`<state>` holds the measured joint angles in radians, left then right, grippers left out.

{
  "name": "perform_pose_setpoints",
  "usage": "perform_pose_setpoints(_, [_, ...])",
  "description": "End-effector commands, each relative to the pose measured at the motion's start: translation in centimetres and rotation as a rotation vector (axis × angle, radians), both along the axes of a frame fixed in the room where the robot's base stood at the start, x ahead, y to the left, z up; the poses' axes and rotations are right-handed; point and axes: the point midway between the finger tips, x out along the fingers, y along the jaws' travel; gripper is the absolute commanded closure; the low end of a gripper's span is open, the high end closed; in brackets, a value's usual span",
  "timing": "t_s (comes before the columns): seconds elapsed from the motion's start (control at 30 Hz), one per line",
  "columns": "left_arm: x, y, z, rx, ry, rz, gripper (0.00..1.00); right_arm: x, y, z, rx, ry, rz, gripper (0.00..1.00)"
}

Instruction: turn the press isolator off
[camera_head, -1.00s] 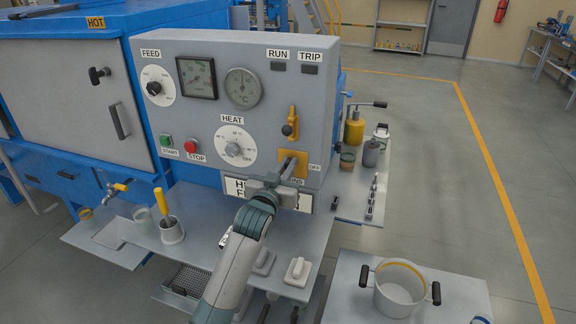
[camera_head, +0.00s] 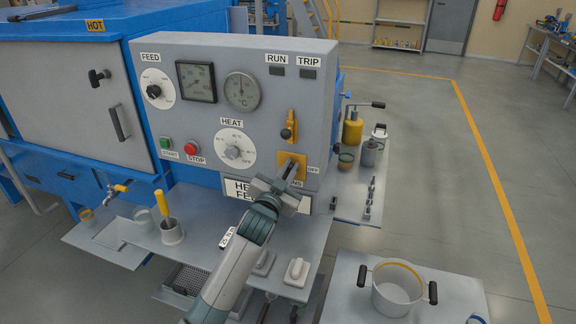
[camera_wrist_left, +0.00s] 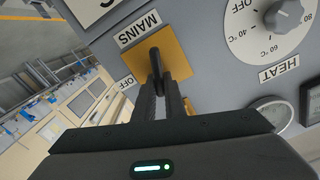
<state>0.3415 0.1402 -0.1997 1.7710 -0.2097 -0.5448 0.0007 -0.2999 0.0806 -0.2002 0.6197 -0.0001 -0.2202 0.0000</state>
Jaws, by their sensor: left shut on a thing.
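The press isolator is a switch with a yellow-orange plate (camera_head: 284,157) low on the right of the grey panel. In the left wrist view its plate (camera_wrist_left: 177,52) carries a black handle (camera_wrist_left: 156,64), with labels reading MAINS and OFF beside it. My left gripper (camera_head: 293,170) reaches up to it from below. Its two dark fingers (camera_wrist_left: 160,95) are closed around the handle, hiding part of it. The handle's exact angle is hard to tell in the head view. My right gripper is not in view.
Above the isolator is another yellow lever with a black knob (camera_head: 288,132). The HEAT dial (camera_head: 234,150) is to its left. Below, a shelf holds a grey cup (camera_head: 171,232) with a yellow-handled tool. A pot (camera_head: 398,288) stands on the table at lower right.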

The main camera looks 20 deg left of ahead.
Motion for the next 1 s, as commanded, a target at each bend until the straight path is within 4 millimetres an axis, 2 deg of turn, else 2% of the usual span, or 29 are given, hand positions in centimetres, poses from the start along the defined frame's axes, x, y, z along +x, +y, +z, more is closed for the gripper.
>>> perform_pose_setpoints(0.3, [0.0,-0.5,-0.2,0.305,-0.009,-0.001,1.00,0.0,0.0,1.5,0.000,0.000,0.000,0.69])
perform_pose_setpoints(1.0, [0.0,-1.2,-1.4,0.959,-0.031,-0.002,1.00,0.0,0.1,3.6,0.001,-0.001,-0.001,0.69])
